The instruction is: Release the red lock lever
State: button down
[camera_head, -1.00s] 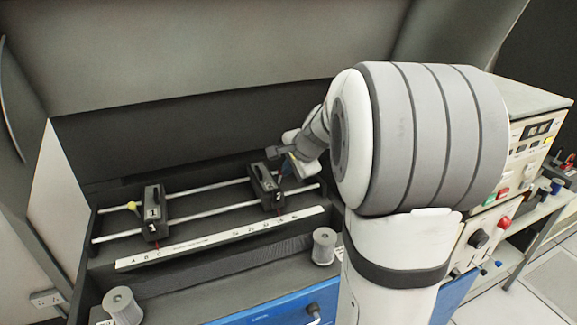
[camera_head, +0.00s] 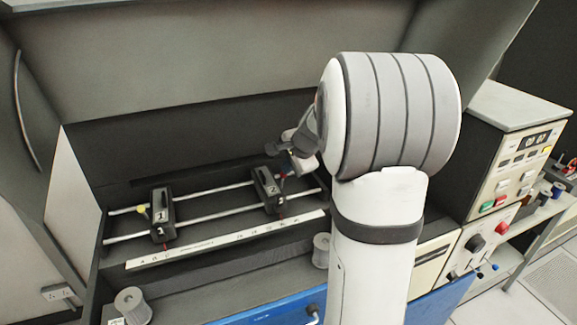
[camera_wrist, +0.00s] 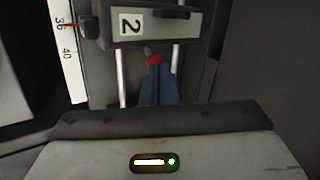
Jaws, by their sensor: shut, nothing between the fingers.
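The red lock lever (camera_wrist: 153,60) is a small red knob on a short grey stem at the side of the black carriage marked 2 (camera_wrist: 143,24). In the head view the red knob (camera_head: 283,175) is a small spot beside carriage 2 (camera_head: 266,188), partly hidden by my wrist. My gripper (camera_wrist: 156,68) has blue fingers that are shut, with nothing between them. The fingertips are right at the red knob in the wrist view and overlap its lower edge; I cannot tell whether they touch it.
Carriage 2 sits on two pale rails (camera_head: 210,216). Carriage 1 (camera_head: 162,215), with a yellow knob (camera_head: 143,210), stands farther left. A white scale strip (camera_head: 225,241) runs in front. Grey spools (camera_head: 133,304) stand nearer. A control panel (camera_head: 515,165) is at the right.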

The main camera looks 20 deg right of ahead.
jog(key=w, duration=0.3)
jog(key=shift+w+d+r, duration=0.1)
jog(key=shift+w+r, duration=0.2)
jog(key=shift+w, duration=0.05)
jog(key=shift+r+p, duration=0.1)
jog(key=shift+p, duration=0.2)
jog(key=shift+r+p, duration=0.55)
jog(key=shift+r, duration=0.15)
notch_tip(320, 180, up, 13)
jog(key=d, duration=0.2)
jog(key=shift+p, duration=0.4)
jog(key=shift+r, duration=0.1)
